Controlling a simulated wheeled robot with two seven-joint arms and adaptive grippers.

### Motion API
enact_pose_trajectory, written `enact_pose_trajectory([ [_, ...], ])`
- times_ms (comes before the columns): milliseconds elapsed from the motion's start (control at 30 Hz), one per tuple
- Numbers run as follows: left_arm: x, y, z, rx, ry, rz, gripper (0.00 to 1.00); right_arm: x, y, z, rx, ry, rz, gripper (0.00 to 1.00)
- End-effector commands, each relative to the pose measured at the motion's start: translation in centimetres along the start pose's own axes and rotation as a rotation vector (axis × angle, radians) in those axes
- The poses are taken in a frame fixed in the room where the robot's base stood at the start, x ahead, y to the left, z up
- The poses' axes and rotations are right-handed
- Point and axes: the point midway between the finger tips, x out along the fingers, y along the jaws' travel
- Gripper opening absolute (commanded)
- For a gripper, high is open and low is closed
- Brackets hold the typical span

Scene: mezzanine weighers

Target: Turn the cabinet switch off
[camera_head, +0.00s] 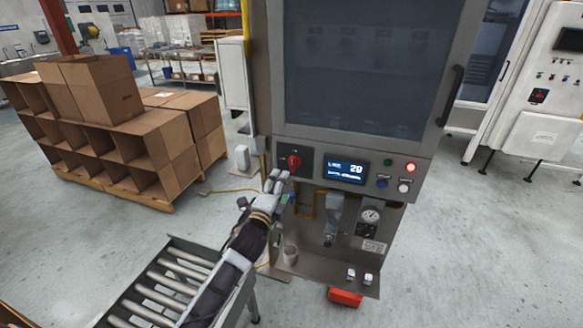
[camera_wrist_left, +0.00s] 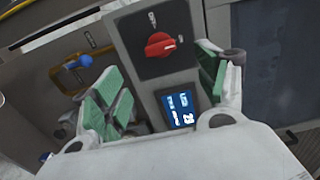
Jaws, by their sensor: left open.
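The cabinet switch is a red rotary knob (camera_head: 293,162) on a black square plate, at the left end of the cabinet's control panel. In the left wrist view the red knob (camera_wrist_left: 160,45) is clear, with its grip lying roughly across that picture and small pale marks on the plate around it. My left gripper (camera_head: 277,181) is just below and left of the knob, apart from it. Its green-padded fingers (camera_wrist_left: 160,78) are spread wide and empty, with the knob beyond them in the wrist view. My right gripper does not show.
A lit display (camera_head: 345,170) is right of the switch, with a red lamp (camera_head: 410,167) and buttons farther right. A gauge (camera_head: 370,215) and a small shelf (camera_head: 320,273) are below. A roller conveyor (camera_head: 165,285) stands at lower left, cardboard boxes (camera_head: 90,90) behind.

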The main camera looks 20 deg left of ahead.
Motion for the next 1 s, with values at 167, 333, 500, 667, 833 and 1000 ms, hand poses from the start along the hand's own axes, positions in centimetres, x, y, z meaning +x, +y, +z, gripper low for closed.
enact_pose_trajectory([
  [167,1.6,-0.1,0.0,0.0,0.0,0.0,0.73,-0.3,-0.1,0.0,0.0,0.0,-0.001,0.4],
  [333,3.0,-0.1,0.0,-0.001,0.001,-0.001,0.73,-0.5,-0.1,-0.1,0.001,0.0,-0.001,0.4],
  [500,4.5,-0.1,0.0,-0.001,0.0,0.0,0.73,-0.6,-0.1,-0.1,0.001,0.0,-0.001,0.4],
  [667,5.9,-0.1,0.0,0.0,0.0,0.0,0.73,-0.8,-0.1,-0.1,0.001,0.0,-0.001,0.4],
  [833,7.4,-0.1,0.0,-0.001,0.0,0.0,0.73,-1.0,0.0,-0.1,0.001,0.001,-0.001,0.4],
  [1000,8.9,-0.1,0.0,-0.002,0.0,0.0,0.73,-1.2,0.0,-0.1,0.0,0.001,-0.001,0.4],
])
